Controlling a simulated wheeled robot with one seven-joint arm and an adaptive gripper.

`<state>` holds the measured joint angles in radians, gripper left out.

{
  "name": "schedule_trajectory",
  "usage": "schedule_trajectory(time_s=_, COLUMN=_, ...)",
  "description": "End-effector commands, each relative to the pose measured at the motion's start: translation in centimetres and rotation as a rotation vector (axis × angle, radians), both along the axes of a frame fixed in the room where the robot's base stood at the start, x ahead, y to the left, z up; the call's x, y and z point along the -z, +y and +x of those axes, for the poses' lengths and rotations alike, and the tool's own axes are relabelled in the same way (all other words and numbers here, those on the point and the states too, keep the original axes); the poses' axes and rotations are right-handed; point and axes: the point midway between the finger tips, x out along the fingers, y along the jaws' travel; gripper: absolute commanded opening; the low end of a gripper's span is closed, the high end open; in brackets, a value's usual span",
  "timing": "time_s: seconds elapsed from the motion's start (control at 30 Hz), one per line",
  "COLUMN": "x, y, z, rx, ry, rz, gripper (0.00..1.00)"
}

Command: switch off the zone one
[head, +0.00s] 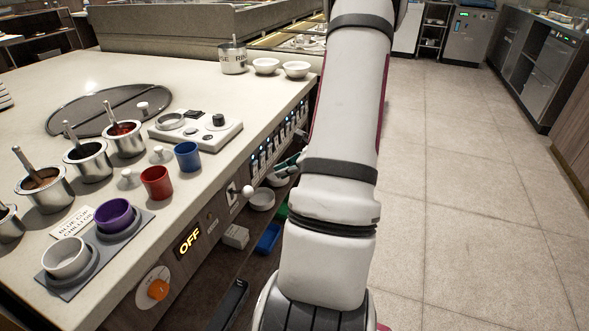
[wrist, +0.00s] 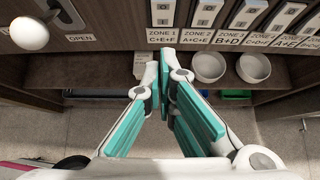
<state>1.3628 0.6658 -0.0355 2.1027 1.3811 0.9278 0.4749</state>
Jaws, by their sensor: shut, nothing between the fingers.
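The zone one switch (wrist: 163,12) is a white rocker in the front panel, at the top middle of the wrist view. Its label, reading ZONE 1 C+E+F (wrist: 162,38), sits directly below it. I cannot tell which way the rocker is tipped. My gripper (wrist: 163,62) has teal-padded fingers, shut and empty. In the picture its tips lie just below the zone one label, apart from the switch. In the head view the row of switches (head: 266,147) runs along the counter front, and my arm hides most of the gripper.
The zone two switch (wrist: 205,12) is close on the right, with more beyond. A white ball knob (wrist: 29,33) sticks out at left, beside an OPEN label (wrist: 81,38). White bowls (wrist: 208,66) stand on the shelf below. An OFF display (head: 189,240) is lit.

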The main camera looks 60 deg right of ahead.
Motion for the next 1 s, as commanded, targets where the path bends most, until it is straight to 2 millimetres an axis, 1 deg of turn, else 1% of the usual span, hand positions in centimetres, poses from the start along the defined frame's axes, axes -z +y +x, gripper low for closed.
schedule_trajectory(time_s=0.03, x=0.8, y=0.1, z=0.8, rx=-0.002, ry=-0.001, rz=0.001, gripper=0.0)
schedule_trajectory(time_s=0.07, x=1.2, y=0.1, z=1.2, rx=-0.001, ry=-0.001, rz=0.001, gripper=0.0)
schedule_trajectory(time_s=0.2, x=0.7, y=0.3, z=3.3, rx=-0.003, ry=-0.001, rz=-0.003, gripper=0.0)
schedule_trajectory(time_s=0.33, x=0.5, y=0.3, z=4.5, rx=-0.001, ry=-0.001, rz=-0.001, gripper=0.0)
schedule_trajectory(time_s=0.5, x=0.4, y=0.4, z=5.1, rx=0.0, ry=-0.001, rz=-0.001, gripper=0.0)
schedule_trajectory(time_s=0.8, x=0.4, y=0.4, z=5.2, rx=0.0, ry=0.0, rz=-0.001, gripper=0.0)
schedule_trajectory(time_s=0.93, x=-0.1, y=0.5, z=6.0, rx=-0.004, ry=0.003, rz=-0.002, gripper=0.0)
schedule_trajectory(time_s=1.0, x=0.0, y=0.4, z=5.9, rx=-0.001, ry=0.008, rz=-0.001, gripper=0.0)
